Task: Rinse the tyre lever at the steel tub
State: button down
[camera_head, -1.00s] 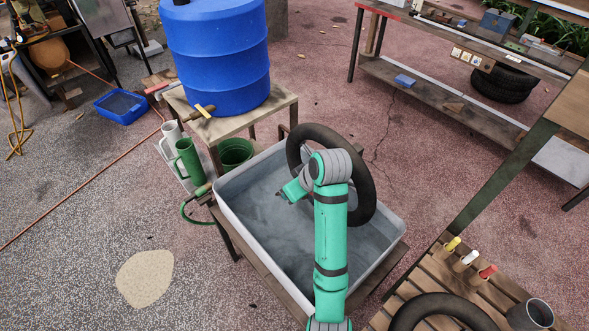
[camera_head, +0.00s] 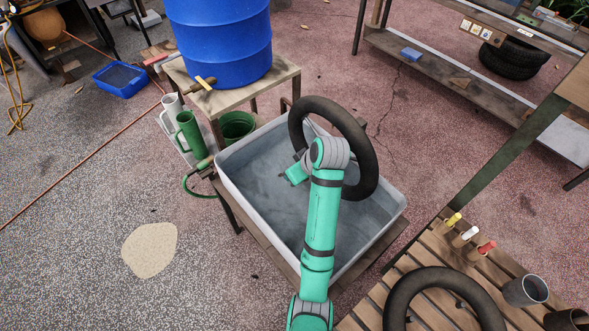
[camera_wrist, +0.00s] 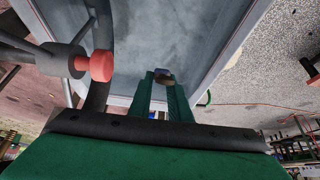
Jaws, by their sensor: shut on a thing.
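The steel tub (camera_head: 378,228) is a grey rectangular basin on a wooden stand, with a mottled grey surface inside. My gripper (camera_head: 287,177) is over the tub, left of the black tyre.
A black tyre (camera_head: 368,150) stands upright at the tub's back, close behind my wrist. A red knob (camera_wrist: 101,66) shows beside it. A blue barrel (camera_head: 220,45) with a yellow-handled tap (camera_head: 206,83) stands back left. Yellow, white and red handles (camera_head: 486,247) stick up from the slatted bench (camera_head: 365,310).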

jog(key=shift+w+f, duration=0.15)
jog(key=shift+f, duration=1)
jog(key=shift+w+f, duration=0.1)
jog(key=shift+f, duration=1)
notch_tip(320, 180, down, 9)
jog(key=shift+s, duration=0.15)
jog(key=shift+r, duration=0.1)
dwell(1.4)
jog(key=shift+r, duration=8.95)
